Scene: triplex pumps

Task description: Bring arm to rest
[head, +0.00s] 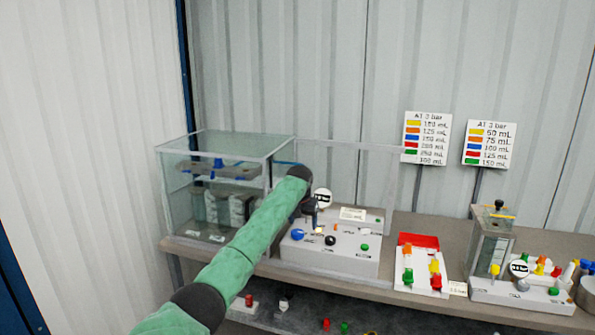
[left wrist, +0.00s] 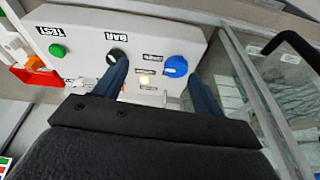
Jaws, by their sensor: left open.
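My left arm, in a green sleeve, reaches in from the lower left of the head view. My left gripper (head: 313,214) is over the grey control box (head: 335,262), partly hidden by the black wrist. In the left wrist view its two blue fingers (left wrist: 160,78) are spread apart with nothing between them. They point at the box face, one tip by the black knob (left wrist: 117,55) and the other by the blue knob (left wrist: 175,67). I cannot tell whether they touch. A lit yellowish button (left wrist: 145,81) shows between the fingers. My right gripper is not in view.
A glass tank (head: 215,175) stands left of the box. A red-and-white tray (head: 419,241) with coloured parts and a smaller pump unit (head: 520,294) stand to the right on the bench. Two signs (head: 426,138) stand behind. Several coloured parts lie on the lower shelf (head: 300,318).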

